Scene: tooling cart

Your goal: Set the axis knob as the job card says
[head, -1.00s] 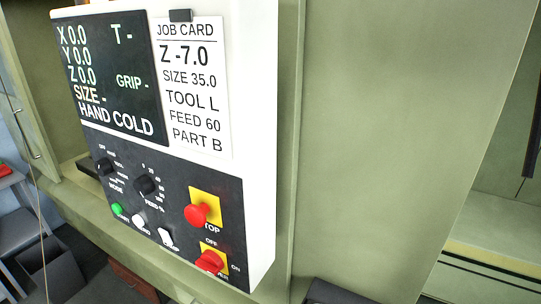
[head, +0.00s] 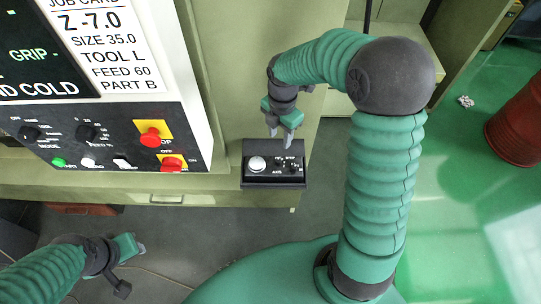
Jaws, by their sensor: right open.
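The job card (head: 105,45) hangs on the white control panel at upper left; it reads Z -7.0, SIZE 35.0, TOOL L, FEED 60, PART B. A small black control box (head: 262,183) carries a white dial (head: 257,164) and small dark knobs. The axis knob (head: 278,162) seems to be the one above the word AXIS; its pointer is too small to read. My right gripper (head: 281,133) is open and empty, pointing down just above and behind this box, apart from it. My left gripper (head: 139,246) is at lower left, away from the box; its jaw opening is unclear.
The panel has a red stop button (head: 151,137), a red switch (head: 172,163), a green button (head: 59,162) and black knobs. A pale green machine cabinet stands behind. A red drum (head: 518,125) stands on the green floor at right.

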